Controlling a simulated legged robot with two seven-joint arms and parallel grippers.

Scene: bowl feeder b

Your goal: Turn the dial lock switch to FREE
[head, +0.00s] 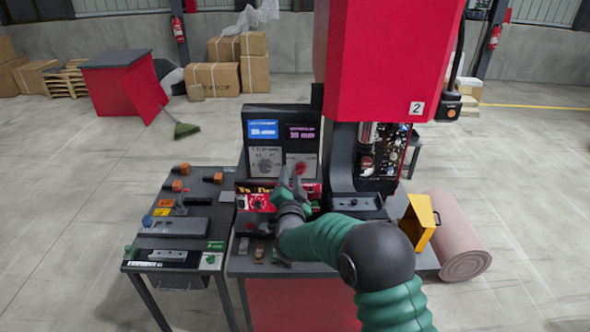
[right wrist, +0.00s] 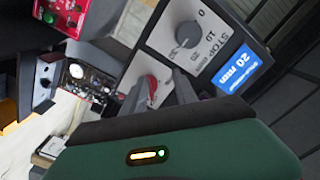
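The control panel (head: 283,143) stands at the centre of the bench, with a blue display and a purple display. A grey dial (head: 265,165) marked STOP is on its left half and shows in the right wrist view (right wrist: 187,34). A red dial (head: 302,166) is on the right half. In the right wrist view the red dial (right wrist: 151,88) shows between my fingers, beyond their tips. My right gripper (head: 291,171) is open in front of the panel's lower part. Contact cannot be told. No FREE label is readable. My left gripper is out of view.
A red control box (head: 257,202) sits below the panel. A side table (head: 175,222) at left holds tools and small parts. A red machine (head: 385,60) rises at right.

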